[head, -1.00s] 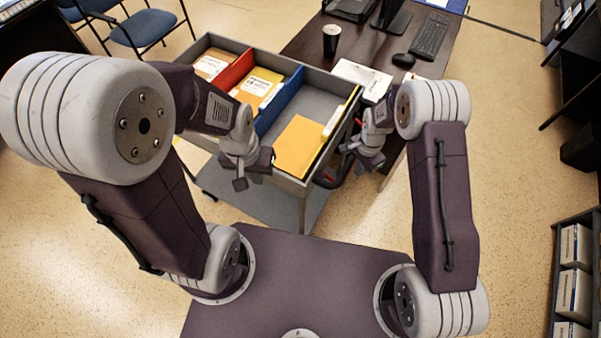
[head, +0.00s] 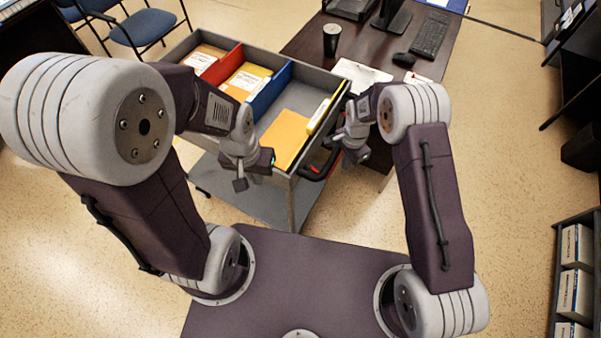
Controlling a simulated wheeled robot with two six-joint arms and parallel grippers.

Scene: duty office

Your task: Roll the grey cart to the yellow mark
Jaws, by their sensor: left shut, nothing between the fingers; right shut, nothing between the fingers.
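The grey cart (head: 303,92) stands in front of me, an open-topped tray above a lower shelf (head: 245,200). My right gripper (head: 357,153) is shut and empty, just right of the handle and the cart's right end. I see no yellow mark on the visible floor.
A dark desk (head: 300,42) with a black cup (head: 332,40), papers (head: 362,75), a mouse and a keyboard (head: 430,36) stands close behind the cart. Blue chairs (head: 147,27) are at the back left. Shelves stand at the right edge.

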